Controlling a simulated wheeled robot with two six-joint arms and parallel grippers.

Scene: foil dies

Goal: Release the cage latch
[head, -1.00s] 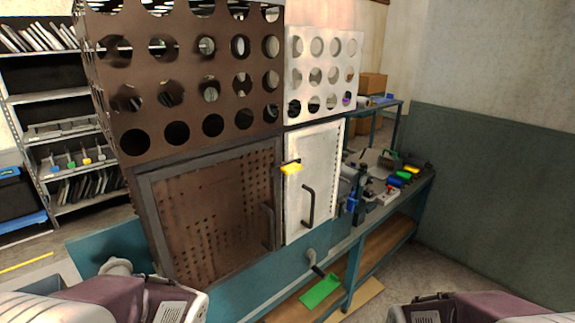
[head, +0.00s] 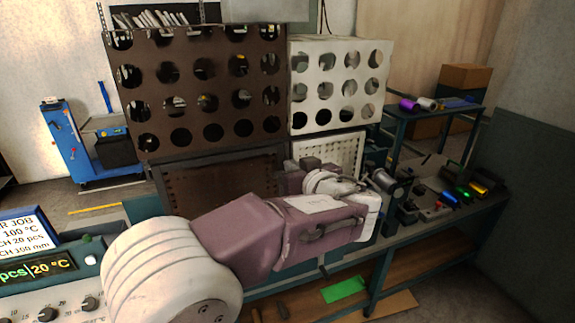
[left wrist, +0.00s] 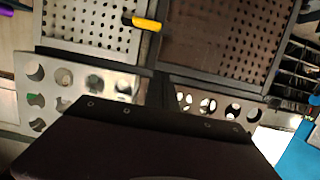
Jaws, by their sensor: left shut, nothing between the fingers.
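The cage stands on the teal bench as a brown perforated section (head: 205,118) and a smaller white perforated section (head: 345,56). Below them are a brown mesh door (head: 180,185) and a white perforated door (head: 335,150). The yellow latch tab (left wrist: 147,23) shows in the left wrist view, lying across the strip between the white and brown doors; both doors look closed. In the head view my arm hides it. My left gripper (head: 312,165) is shut and empty in front of the white door; its fingertips are largely hidden. My right gripper is out of view.
A dark fixture (head: 392,188) and several coloured blocks stand on the bench right of the cage. A green sheet (head: 345,289) lies on the lower shelf. A control panel (head: 45,262) is at lower left, and a blue cart (head: 80,150) stands behind.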

